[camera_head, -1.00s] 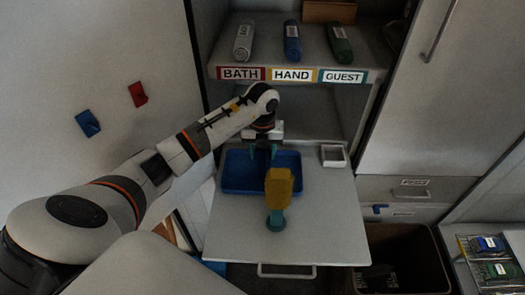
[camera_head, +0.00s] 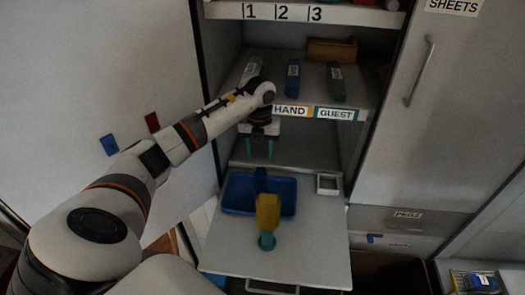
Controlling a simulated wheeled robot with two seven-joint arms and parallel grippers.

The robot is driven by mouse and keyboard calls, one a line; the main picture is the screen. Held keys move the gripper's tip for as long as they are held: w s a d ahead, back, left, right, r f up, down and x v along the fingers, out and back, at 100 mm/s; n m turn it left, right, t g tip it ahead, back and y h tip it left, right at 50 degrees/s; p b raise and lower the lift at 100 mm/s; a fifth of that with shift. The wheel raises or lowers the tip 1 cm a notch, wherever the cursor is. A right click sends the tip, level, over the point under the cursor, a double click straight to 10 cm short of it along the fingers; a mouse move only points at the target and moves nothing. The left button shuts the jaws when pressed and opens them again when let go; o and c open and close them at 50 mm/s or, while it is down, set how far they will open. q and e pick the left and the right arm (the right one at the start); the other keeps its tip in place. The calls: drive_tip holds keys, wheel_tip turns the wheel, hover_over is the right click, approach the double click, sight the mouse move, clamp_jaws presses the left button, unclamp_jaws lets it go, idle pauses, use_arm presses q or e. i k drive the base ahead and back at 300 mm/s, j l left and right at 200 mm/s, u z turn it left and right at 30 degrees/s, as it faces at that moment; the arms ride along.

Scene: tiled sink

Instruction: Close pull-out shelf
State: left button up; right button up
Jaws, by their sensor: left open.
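The pull-out shelf (camera_head: 310,242) is a light grey board standing out of the cabinet, with a bar handle (camera_head: 272,287) at its front edge. On it are a blue tray (camera_head: 284,207), a yellow block-like object (camera_head: 268,211) on a teal base, and a small white square dish (camera_head: 328,184). A blue piece (camera_head: 261,178) shows at the tray, behind the yellow object. My left gripper (camera_head: 259,149) is open, its teal fingers pointing down at the cabinet opening, above and behind the tray. Nothing shows between its fingers. My right gripper is out of view.
A fixed shelf (camera_head: 313,90) above holds rolled towels and a wooden box (camera_head: 332,50); my arm covers part of its label strip. Drawers (camera_head: 394,221) and a tall door (camera_head: 460,130) stand at the right. A dark bin (camera_head: 385,272) is beside the pull-out shelf.

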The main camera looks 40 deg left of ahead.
sight(311, 250)
drive_tip(key=k+l, duration=0.1)
drive_tip(key=k, duration=0.4)
drive_tip(key=k+l, duration=0.15)
drive_tip(key=k, duration=0.35)
